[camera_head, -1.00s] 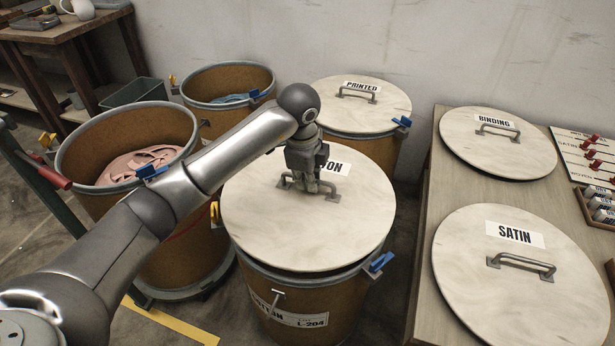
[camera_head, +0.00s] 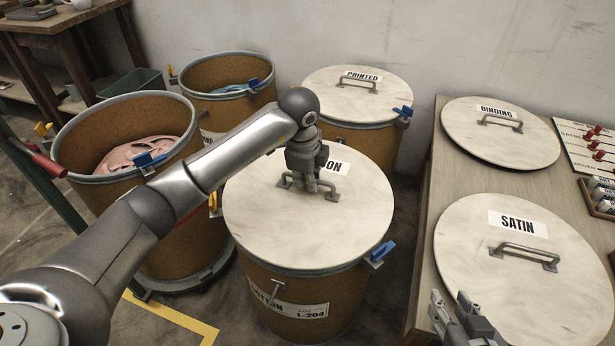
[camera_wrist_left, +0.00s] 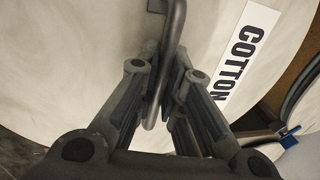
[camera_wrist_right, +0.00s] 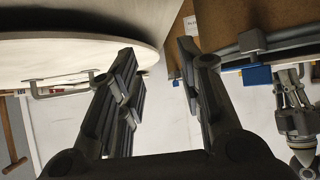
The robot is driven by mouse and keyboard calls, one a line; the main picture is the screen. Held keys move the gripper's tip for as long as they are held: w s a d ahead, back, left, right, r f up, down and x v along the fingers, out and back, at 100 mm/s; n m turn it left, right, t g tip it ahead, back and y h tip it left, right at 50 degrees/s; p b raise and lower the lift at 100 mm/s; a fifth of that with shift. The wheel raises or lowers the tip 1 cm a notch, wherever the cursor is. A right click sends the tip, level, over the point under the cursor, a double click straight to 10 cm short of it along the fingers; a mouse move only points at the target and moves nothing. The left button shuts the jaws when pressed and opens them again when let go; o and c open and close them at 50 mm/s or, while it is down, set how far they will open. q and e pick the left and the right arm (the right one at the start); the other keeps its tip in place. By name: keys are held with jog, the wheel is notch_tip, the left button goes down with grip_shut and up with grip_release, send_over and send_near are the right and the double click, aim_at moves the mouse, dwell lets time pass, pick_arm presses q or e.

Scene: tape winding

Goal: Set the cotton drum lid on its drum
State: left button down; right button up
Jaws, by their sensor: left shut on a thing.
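The pale round cotton lid (camera_head: 290,230) lies flat over the mouth of the brown cotton drum (camera_head: 285,318), its edge close to the rim all around the visible front. I cannot tell whether it is fully seated; the far rim is hidden. My left gripper (camera_head: 311,186) is shut on the lid's bar handle (camera_head: 331,195). In the left wrist view the handle (camera_wrist_left: 174,40) passes between the fingers (camera_wrist_left: 163,95), beside the COTTON label (camera_wrist_left: 240,50). My right gripper (camera_head: 456,303) is low over the table by the satin lid; its fingers stand apart and empty in the right wrist view (camera_wrist_right: 160,75).
A wooden table (camera_head: 425,190) at right holds the satin lid (camera_head: 510,290) and binding lid (camera_head: 500,145). The lidded printed drum (camera_head: 365,140) stands behind. Open drums stand left, one with pink cloth (camera_head: 150,150), one with blue (camera_head: 235,88). A blue clamp (camera_head: 378,252) sits at the cotton drum's right rim.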

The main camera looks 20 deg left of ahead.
jog(key=shift+r, duration=0.15)
pick_arm(q)
jog(key=c, duration=1.5)
grip_release()
jog(key=shift+r, duration=0.1)
jog(key=r, duration=0.4)
jog(key=s+r, duration=0.1)
jog(key=r, duration=0.2)
jog(key=s+r, duration=0.1)
jog(key=r, duration=0.3)
jog(key=shift+s+r, duration=0.15)
jog(key=shift+r, duration=0.15)
